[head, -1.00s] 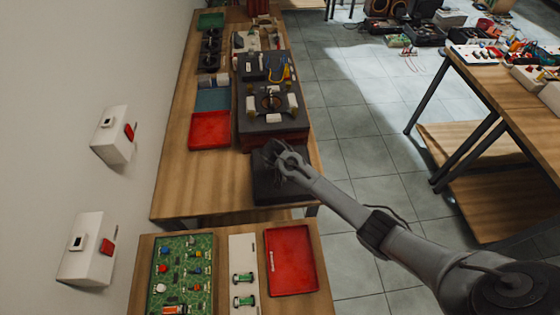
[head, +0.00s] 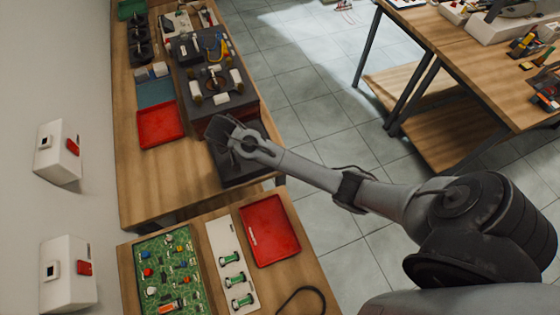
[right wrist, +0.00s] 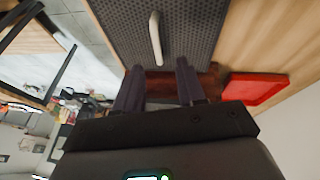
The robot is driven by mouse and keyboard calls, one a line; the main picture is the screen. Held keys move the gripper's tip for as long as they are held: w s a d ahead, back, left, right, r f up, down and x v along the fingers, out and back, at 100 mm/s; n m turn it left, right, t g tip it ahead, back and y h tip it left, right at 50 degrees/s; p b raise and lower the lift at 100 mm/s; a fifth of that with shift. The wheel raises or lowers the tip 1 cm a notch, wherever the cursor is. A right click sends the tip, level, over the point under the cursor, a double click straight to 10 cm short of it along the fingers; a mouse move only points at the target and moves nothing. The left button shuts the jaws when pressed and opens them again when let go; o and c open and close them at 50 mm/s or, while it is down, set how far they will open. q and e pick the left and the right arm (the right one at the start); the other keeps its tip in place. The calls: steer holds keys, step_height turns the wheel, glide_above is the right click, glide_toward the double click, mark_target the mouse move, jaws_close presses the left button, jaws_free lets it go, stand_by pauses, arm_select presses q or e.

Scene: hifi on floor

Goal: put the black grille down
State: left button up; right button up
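The black grille (head: 240,174) lies on the wooden bench in front of the dark hi-fi cabinet (head: 222,95), partly hidden under my right gripper. In the right wrist view the grille (right wrist: 190,35) is a dark perforated panel with a pale bar handle (right wrist: 155,38). My right gripper (head: 228,137) is over the grille's far part. In the wrist view its two fingers (right wrist: 159,68) stand apart with nothing clamped between them; the handle's near end shows close to the gap between the tips. My left gripper is not in view.
A red tray (head: 160,124) lies left of the cabinet. A nearer bench holds a green circuit board (head: 168,270), a white strip with green parts (head: 232,265) and another red tray (head: 269,230). Bare wood (head: 165,180) is left of the grille. A second table (head: 470,55) stands across the floor.

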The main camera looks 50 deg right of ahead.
steer(key=s+a+f+n+y, duration=0.1)
steer(key=s+a+f+n, duration=0.1)
steer(key=s+a, duration=0.35)
steer(key=s+a+f+n+y, duration=0.1)
steer(key=s+a+f+n, duration=0.1)
steer(key=s, duration=0.7)
steer(key=s+a+r+n+y, duration=0.2)
steer(key=s+r+n, duration=0.1)
steer(key=s, duration=1.1)
steer(key=shift+a+r+t, duration=0.15)
steer(key=shift+r+t, duration=0.25)
steer(key=shift+r, duration=0.2)
step_height(320, 180, up, 23)
steer(key=p, duration=2.3)
steer(key=shift+s, duration=0.1)
